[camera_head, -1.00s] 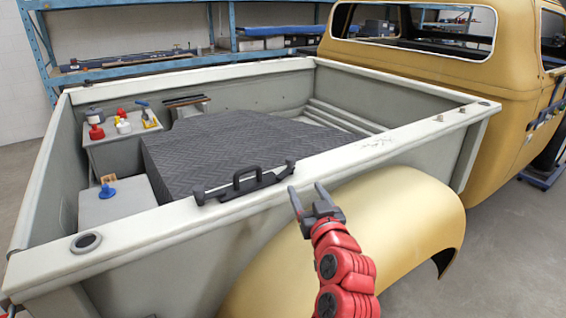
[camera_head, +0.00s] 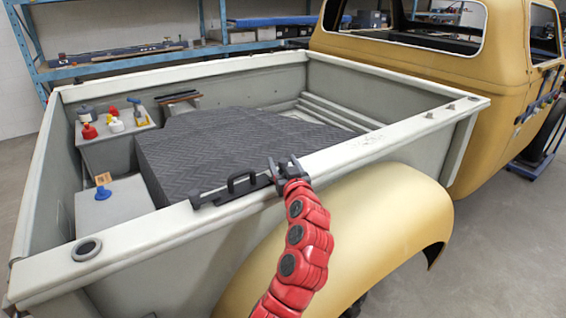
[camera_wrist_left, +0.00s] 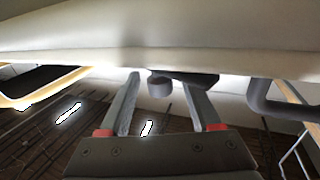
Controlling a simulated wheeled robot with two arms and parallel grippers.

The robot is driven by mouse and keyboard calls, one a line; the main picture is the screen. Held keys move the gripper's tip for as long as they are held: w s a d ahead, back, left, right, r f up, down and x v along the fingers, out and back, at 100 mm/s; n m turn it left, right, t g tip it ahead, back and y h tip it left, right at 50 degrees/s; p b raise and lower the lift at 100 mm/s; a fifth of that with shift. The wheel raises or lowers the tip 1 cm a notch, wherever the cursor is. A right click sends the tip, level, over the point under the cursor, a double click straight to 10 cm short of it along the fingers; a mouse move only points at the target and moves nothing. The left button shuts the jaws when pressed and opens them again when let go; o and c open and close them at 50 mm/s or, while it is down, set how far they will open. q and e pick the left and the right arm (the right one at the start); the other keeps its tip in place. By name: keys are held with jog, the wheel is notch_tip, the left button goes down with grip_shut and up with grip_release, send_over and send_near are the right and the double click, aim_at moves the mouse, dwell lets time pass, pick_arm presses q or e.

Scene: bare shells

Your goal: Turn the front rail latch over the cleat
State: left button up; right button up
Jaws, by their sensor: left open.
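The dark rail latch (camera_head: 232,188) lies along the top of the near bed rail (camera_head: 150,228), with a raised loop handle in its middle and an upright end piece at its left. I cannot tell which part is the cleat. My left gripper (camera_head: 283,164) is at the latch's right end and hides most of it. In the left wrist view its two grey fingers (camera_wrist_left: 163,103) are spread, with a short dark round knob (camera_wrist_left: 160,86) between them, apart from both. Part of the loop handle (camera_wrist_left: 272,105) shows to the right there. My right gripper is out of view.
A ridged dark mat (camera_head: 215,145) covers a raised block inside the truck bed. A ledge (camera_head: 120,135) at the left holds red, white and blue items. The tan fender (camera_head: 370,210) bulges below the rail. The rail is clear to the right, apart from small studs (camera_head: 452,106).

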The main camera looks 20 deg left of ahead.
pick_arm(q)
grip_shut()
jog(key=shift+h, duration=0.3)
jog(key=shift+a+r+m+t+h+p, duration=0.1)
jog(key=shift+m+t+h+p, duration=0.25)
jog(key=shift+m+h+p, duration=0.2)
jog(key=shift+a+r+m+t+h+p, duration=0.1)
jog(key=shift+m+t+h+p, duration=0.25)
jog(key=shift+m+h+p, duration=0.15)
jog(key=m+h+p, duration=0.1)
jog(key=h+p, duration=0.1)
jog(key=m+t+h+p, duration=0.1)
jog(key=h+p, duration=0.1)
jog(key=p, duration=0.1)
jog(key=shift+d+r+m+p, duration=0.1)
jog(key=shift+m+p, duration=0.2)
jog(key=shift+m, duration=0.05)
jog(key=shift+d+f+m+h+p, duration=0.1)
jog(key=shift+f+m+h+p, duration=0.15)
jog(key=shift+m+h+p, duration=0.45)
jog(key=shift+h, duration=0.25)
grip_release()
